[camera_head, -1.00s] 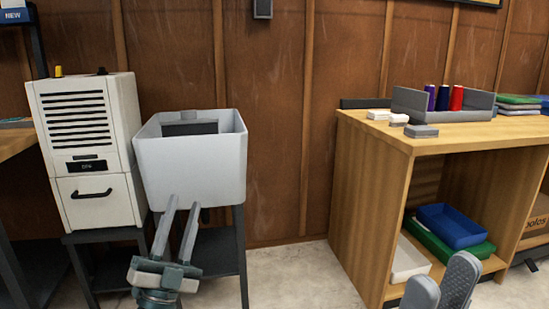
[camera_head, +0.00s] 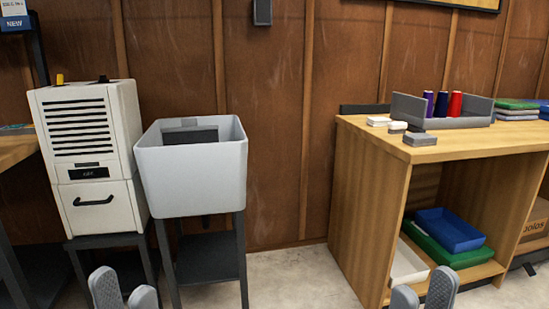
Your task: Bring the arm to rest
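The rest of both arms is below the picture.
A pale grey sink-like tub (camera_head: 192,174) stands on a dark stand beside a white vented machine (camera_head: 92,160). The bench holds a grey rack (camera_head: 462,122) with thread spools. Blue (camera_head: 450,230) and green trays sit on its lower shelf. Floor between is clear.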

